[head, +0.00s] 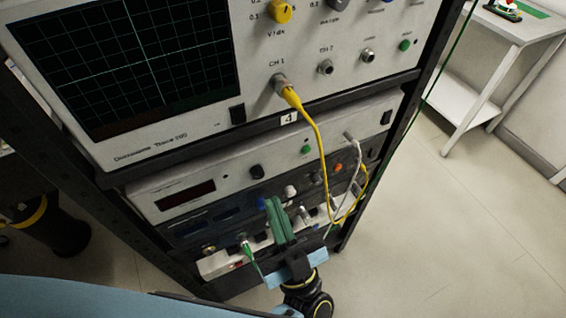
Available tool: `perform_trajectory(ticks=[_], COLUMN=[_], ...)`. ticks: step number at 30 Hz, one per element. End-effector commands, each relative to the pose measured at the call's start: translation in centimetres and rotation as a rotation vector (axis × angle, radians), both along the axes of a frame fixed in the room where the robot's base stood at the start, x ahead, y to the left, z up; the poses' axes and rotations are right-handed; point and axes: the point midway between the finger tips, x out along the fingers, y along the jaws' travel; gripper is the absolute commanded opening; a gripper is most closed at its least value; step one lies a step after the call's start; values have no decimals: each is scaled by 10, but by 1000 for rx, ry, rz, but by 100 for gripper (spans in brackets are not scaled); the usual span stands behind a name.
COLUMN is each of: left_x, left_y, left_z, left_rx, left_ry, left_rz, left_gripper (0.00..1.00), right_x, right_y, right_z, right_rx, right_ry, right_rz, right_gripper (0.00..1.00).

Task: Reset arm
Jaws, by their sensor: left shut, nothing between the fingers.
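My left gripper (272,204) is in the lower middle of the head view, in front of the lower units of the equipment rack. Its green fingers are together with nothing held between them, and they point up toward the rack. The fingers cover part of a dark panel behind them. I cannot tell whether they touch it. My right gripper is not in view.
An oscilloscope (195,135) sits at the top of the black rack. A yellow cable (316,135) hangs from its CH 1 socket, close to my gripper. A grey cable (356,165) hangs beside it. A white table (485,50) stands at upper right. Floor (460,230) at right is clear.

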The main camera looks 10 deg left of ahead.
Motion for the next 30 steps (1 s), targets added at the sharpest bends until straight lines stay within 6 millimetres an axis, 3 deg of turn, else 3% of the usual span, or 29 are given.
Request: perform_trajectory(ticks=[7, 11, 14, 16, 20, 24, 26, 30], left_x=[3, 21, 38, 44, 36, 5, -15, -75], left_y=[-1, -12, -23, -26, -18, 8, 24, 72], left_z=[-6, -43, -104, -159, -258, -358, -396, -473], left_rx=[13, 87, 154, 181, 176, 108, 62, -72], left_ry=[17, 135, 327, 500, 826, 1180, 1329, 1671], left_rz=[-23, -163, -347, -475, -645, -744, -759, -738], left_gripper=[0, 0, 0, 0, 0, 0, 0, 0], right_x=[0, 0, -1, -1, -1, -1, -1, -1], right_y=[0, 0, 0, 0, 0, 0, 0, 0], right_z=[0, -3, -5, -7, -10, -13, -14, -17], right_rx=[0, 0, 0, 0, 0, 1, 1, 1], right_ry=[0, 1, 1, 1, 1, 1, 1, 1], right_rz=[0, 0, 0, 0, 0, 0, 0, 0], right_gripper=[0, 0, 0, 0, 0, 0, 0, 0])
